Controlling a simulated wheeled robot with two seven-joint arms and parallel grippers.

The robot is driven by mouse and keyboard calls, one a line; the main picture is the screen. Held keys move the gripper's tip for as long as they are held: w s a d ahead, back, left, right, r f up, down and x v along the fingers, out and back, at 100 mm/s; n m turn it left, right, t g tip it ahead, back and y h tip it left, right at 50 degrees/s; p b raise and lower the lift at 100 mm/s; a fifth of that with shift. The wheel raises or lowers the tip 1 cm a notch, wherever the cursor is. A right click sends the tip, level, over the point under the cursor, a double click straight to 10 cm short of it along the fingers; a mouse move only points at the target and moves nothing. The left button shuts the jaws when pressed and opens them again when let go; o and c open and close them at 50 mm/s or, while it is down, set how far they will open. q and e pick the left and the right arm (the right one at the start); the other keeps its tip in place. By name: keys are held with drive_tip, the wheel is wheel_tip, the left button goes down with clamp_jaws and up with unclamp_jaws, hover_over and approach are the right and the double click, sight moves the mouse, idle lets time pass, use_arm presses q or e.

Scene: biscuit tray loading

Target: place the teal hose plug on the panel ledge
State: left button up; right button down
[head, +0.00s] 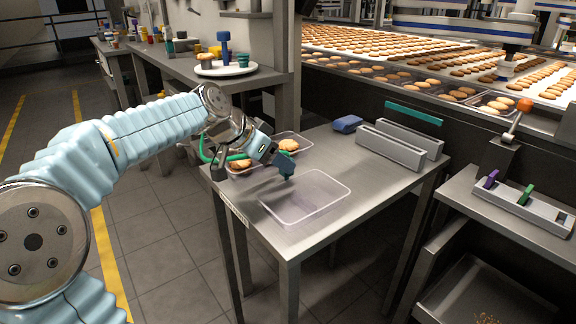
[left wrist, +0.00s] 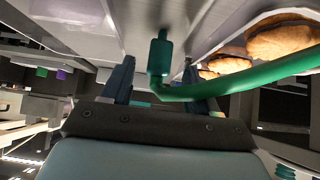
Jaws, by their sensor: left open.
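The teal hose plug (left wrist: 158,55) shows in the left wrist view between and just beyond my left gripper's fingertips. Its green hose (left wrist: 245,83) runs off to the right, across the right-hand finger. My left gripper (left wrist: 155,78) is open, with a dark blue finger on each side of the plug. In the head view the left gripper (head: 284,164) is low over the metal table; the plug is mostly hidden by it, and the hose (head: 238,157) shows to its left. A grey ledge (head: 522,204) with purple and green pieces stands at the right, possibly the panel ledge. My right gripper is not in view.
An empty clear tray (head: 318,207) lies just right of the gripper on the table (head: 375,184). A clear tray with biscuits (head: 304,146) is behind the gripper. A grey slotted holder (head: 390,152) and a blue block (head: 347,124) stand further back. An orange-knobbed lever (head: 517,122) rises by the ledge.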

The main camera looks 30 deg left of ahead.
use_arm(q)
drive_tip(key=p+x, duration=0.1)
drive_tip(key=x, duration=0.4)
drive_tip(key=shift+w+d+f, duration=0.2)
drive_tip(key=shift+w+f, duration=0.05)
drive_tip(key=shift+f, duration=0.05)
clamp_jaws()
